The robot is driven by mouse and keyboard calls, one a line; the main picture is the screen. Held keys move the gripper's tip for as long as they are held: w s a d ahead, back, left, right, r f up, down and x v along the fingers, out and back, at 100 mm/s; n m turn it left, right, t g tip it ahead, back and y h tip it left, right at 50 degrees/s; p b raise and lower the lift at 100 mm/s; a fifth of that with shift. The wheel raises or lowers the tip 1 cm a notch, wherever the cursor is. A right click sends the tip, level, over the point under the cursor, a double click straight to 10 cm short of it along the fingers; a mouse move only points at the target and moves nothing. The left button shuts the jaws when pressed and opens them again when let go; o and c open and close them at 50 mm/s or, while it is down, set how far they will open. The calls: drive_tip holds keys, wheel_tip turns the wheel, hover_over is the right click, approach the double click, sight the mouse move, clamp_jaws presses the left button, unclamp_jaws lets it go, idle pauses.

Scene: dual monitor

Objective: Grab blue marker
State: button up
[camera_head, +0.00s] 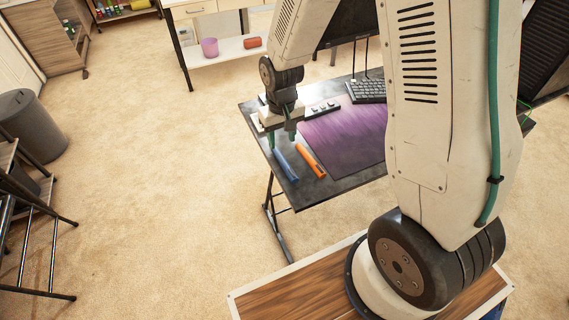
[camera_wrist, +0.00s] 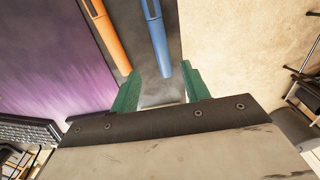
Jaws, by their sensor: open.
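The blue marker (camera_head: 286,165) lies on the dark desk (camera_head: 342,184) near its left edge, beside an orange marker (camera_head: 310,160). My gripper (camera_head: 282,141) is above the desk at the far end of the markers, fingers pointing down. In the wrist view the green fingers of my gripper (camera_wrist: 163,90) are apart with nothing held between them. There the blue marker (camera_wrist: 156,35) runs down from the top edge, its near end in line with the gap and closer to the right finger. The orange marker (camera_wrist: 107,38) is to the left, its near end by the left finger.
A purple mat (camera_head: 345,135) covers much of the desk, with a black keyboard (camera_head: 366,91) behind it. A power strip (camera_head: 322,108) lies behind my gripper. Carpet is open to the left, with a dark bin (camera_head: 33,125) farther off.

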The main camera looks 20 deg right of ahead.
sight(282, 157)
drive_tip(key=f, duration=0.7)
drive_tip(key=shift+s+a+f, duration=0.15)
drive_tip(key=shift+s+f, duration=0.05)
clamp_jaws()
